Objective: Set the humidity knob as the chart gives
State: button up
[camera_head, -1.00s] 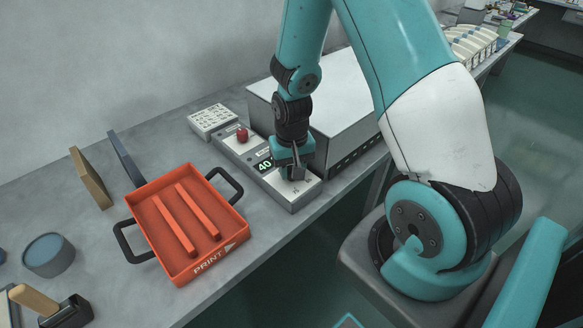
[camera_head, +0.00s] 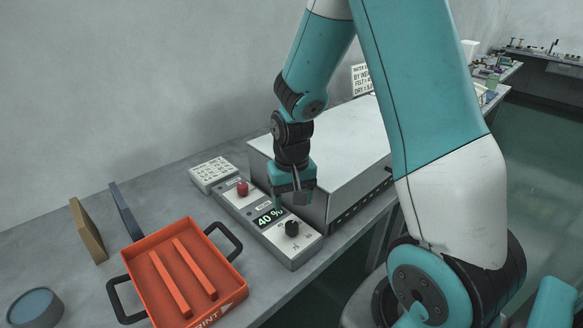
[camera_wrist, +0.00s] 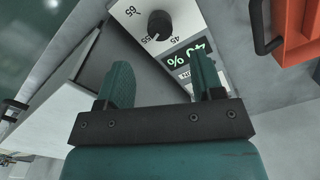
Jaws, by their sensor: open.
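The black humidity knob (camera_head: 292,228) is on the near end of the grey control panel (camera_head: 285,251). It also shows in the wrist view (camera_wrist: 160,25), with 45, 55 and 65 legible around it. I cannot tell its setting surely. The panel's green display (camera_head: 269,216) reads 40 %. My gripper (camera_head: 295,203) is open and empty, above the panel, apart from the knob. In the wrist view the knob lies beyond the two fingertips (camera_wrist: 163,78).
A red knob (camera_head: 242,189) is on the panel's far part. A large grey box (camera_head: 335,150) stands close on the right. An orange tray (camera_head: 143,258) with black handles is at left. A partly hidden wall sign (camera_head: 361,79) stands behind.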

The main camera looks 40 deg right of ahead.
notch_tip(320, 180, up, 9)
jog(key=shift+r, duration=0.15)
dwell(0.5)
jog(key=s+a+r+n+y, duration=0.1)
jog(key=s+a+r+n, duration=0.1)
jog(key=s+a+n, duration=0.2)
jog(key=s+a+r+n+y, duration=0.1)
jog(key=s+a+r+n, duration=0.2)
jog(key=s+a, duration=0.4)
jog(key=s+a+r+n+y, duration=0.2)
jog(key=s+a+n, duration=0.2)
jog(key=a, duration=0.6)
jog(key=shift+s+r+n, duration=0.3)
jog(key=shift+s+n, duration=0.1)
jog(key=shift+s, duration=0.3)
jog(key=shift+d, duration=0.1)
